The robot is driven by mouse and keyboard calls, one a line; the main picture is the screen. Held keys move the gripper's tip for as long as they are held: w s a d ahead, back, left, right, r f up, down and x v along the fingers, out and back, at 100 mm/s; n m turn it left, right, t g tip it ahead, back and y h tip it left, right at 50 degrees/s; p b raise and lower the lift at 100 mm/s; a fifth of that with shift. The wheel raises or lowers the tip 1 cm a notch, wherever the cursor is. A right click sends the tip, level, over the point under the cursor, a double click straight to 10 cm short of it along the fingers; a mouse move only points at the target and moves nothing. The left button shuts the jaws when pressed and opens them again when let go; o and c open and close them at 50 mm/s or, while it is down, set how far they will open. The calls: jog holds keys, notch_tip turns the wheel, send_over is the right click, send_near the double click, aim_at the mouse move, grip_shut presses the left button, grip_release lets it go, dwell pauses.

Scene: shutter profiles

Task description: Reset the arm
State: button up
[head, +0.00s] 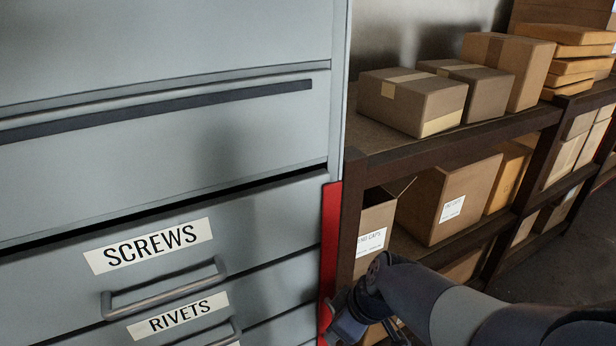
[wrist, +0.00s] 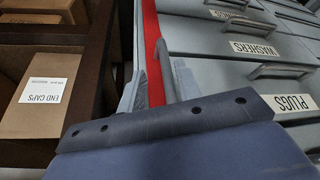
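My gripper (head: 347,322) is at the bottom centre of the head view, beside the red edge of the cabinet, partly cut off by the frame. My dark arm reaches it from the lower right. In the wrist view my gripper (wrist: 166,85) points along the red strip, with its body filling the bottom. Its two grey fingers appear a little apart, with red showing between them and nothing held. The grey cabinet (head: 150,160) fills the left of the head view. Its SCREWS drawer (head: 250,226) has a dark gap above it; the RIVETS drawer (head: 265,285) is below.
A dark-framed shelf (head: 420,158) stands right of the cabinet, holding several cardboard boxes. An END CAPS box (wrist: 42,105) is left of my gripper in the wrist view. Drawer handles (wrist: 285,70) stick out on the cabinet front. Bare floor (head: 575,260) lies at the right.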

jog(key=w+d+r+n+g+p, duration=0.2)
jog(key=d+r+n+p, duration=0.3)
jog(key=n, duration=0.4)
jog(key=shift+w+r+g+y+p, duration=0.35)
jog(key=shift+r+g+y, duration=0.1)
jog(key=shift+g, duration=0.35)
jog(key=shift+f, duration=0.1)
dwell(0.4)
